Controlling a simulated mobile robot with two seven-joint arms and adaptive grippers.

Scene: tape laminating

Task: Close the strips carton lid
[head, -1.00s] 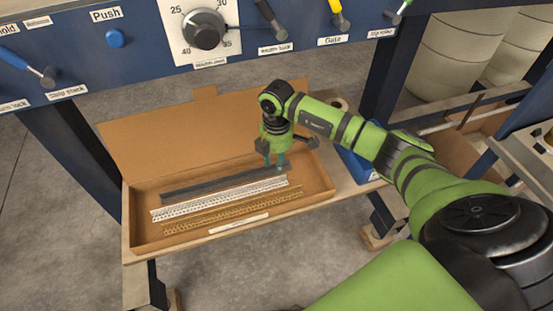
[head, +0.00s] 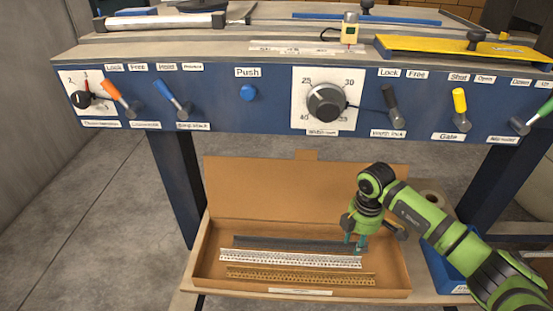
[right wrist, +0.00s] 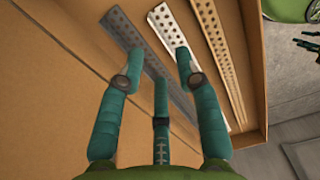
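The strips carton (head: 200,272) is a shallow brown cardboard box on a low shelf under the machine. Its lid (head: 290,190) stands open, tilted up along the back edge. Inside lie a dark grey strip (head: 290,244), a white perforated strip (head: 290,259) and a brass-coloured strip (head: 300,276). My right gripper (head: 356,242) points down over the right part of the carton, near the end of the grey strip. In the right wrist view its fingers (right wrist: 160,85) are spread apart with nothing between them, the strips (right wrist: 175,35) beyond. My left gripper is not in view.
The blue machine front (head: 275,105) with levers and a dial (head: 326,103) rises above and behind the carton. A blue bin (head: 442,268) and a tape roll (head: 433,199) are right of the carton. Grey floor (head: 100,220) is open on the left.

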